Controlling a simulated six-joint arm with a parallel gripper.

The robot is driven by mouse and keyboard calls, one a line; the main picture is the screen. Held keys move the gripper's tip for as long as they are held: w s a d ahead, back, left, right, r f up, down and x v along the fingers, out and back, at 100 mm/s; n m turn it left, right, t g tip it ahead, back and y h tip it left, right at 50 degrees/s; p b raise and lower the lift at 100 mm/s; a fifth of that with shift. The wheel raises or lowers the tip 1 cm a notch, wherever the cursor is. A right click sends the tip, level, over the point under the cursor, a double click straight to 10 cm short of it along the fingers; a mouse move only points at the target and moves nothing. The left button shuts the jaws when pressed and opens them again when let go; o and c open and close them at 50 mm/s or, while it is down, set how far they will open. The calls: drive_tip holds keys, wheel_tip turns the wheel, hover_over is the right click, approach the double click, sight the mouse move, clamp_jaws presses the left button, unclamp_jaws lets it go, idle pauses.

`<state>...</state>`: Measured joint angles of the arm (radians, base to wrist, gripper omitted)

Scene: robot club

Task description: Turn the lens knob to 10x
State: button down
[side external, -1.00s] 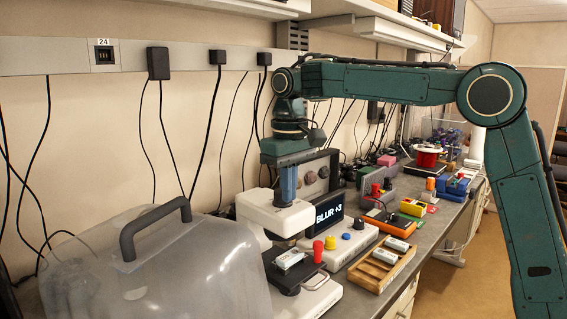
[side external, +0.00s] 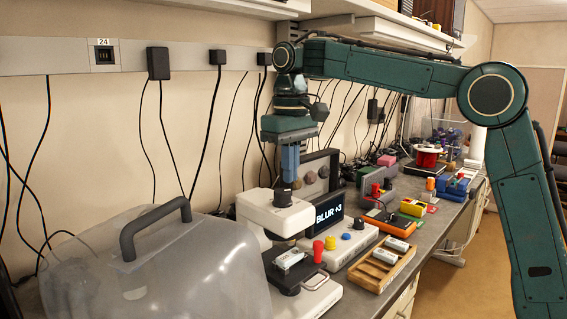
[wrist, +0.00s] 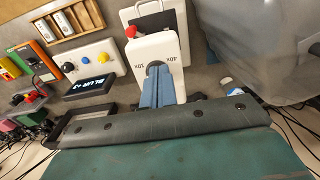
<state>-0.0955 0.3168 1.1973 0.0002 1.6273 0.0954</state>
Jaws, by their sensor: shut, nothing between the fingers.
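The white microscope (side external: 265,214) stands on the bench, with the dark round lens knob (side external: 282,198) on top of its head. In the wrist view the microscope head (wrist: 171,46) carries a 10x mark to the left of the lens knob and a 40x mark to the right. My gripper (side external: 290,184) is shut and empty, its blue fingers pointing down just above the knob. In the wrist view my gripper (wrist: 156,72) covers much of the knob, so I cannot tell which mark it points to.
A display (side external: 329,214) behind the microscope reads BLUR +3. A console with a blue knob (side external: 346,236) stands to its right, beside a wooden slide tray (side external: 368,274). A clear cover with a dark handle (side external: 150,222) fills the left front. Cables hang along the wall.

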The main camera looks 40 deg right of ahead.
drive_tip(key=shift+r, duration=0.85)
drive_tip(key=shift+s, duration=0.1)
drive_tip(key=s+d+f+t, duration=0.2)
drive_tip(key=s+d+t, duration=0.1)
drive_tip(key=s, duration=1.2)
drive_tip(key=s+d+f+t, duration=0.1)
drive_tip(key=s+f+t, duration=0.1)
drive_tip(key=s+f, duration=0.8)
drive_tip(key=shift+s+d+t, duration=0.15)
drive_tip(key=shift+s+t, duration=0.15)
drive_tip(key=shift+s, duration=0.7)
